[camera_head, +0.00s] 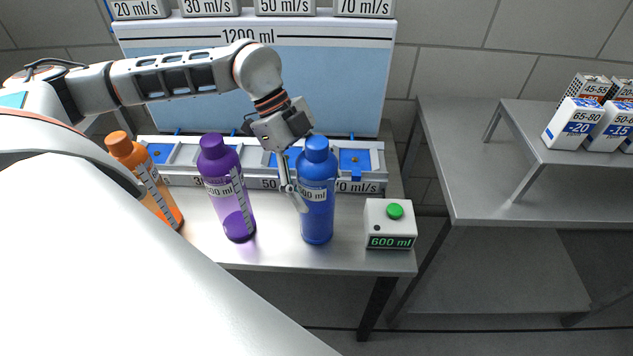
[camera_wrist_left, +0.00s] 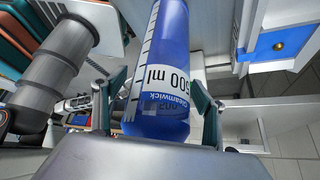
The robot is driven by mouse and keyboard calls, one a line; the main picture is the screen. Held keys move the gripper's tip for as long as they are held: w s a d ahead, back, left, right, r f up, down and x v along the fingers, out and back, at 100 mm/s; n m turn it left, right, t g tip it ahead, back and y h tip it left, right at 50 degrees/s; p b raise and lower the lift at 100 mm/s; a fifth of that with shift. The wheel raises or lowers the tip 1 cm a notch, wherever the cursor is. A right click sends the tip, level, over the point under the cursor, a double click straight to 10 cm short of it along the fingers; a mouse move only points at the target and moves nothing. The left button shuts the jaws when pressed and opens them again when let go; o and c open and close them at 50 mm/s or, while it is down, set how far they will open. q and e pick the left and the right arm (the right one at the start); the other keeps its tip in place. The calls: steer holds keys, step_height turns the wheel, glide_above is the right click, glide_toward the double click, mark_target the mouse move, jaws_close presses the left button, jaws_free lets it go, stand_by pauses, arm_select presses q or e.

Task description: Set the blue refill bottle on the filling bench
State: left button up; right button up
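The blue refill bottle (camera_head: 317,200) is upright at the front of the filling bench (camera_head: 277,255), its base at the bench top. I cannot tell whether it bears fully on it. It fills the middle of the left wrist view (camera_wrist_left: 160,70), its label reading 500 ml. My left gripper (camera_head: 302,196) reaches down from above and behind, at the bottle's left side. My right gripper is not in view.
A purple bottle (camera_head: 228,190) and an orange bottle (camera_head: 147,180) stand to the left. A white 600 ml box with a green button (camera_head: 388,225) stands close on the right. Behind is a rack of blue slots (camera_head: 355,160). A grey side table (camera_head: 480,190) stands farther right.

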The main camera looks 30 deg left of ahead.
arm_select(q)
steer(key=v, duration=1.2)
stand_by(0.6)
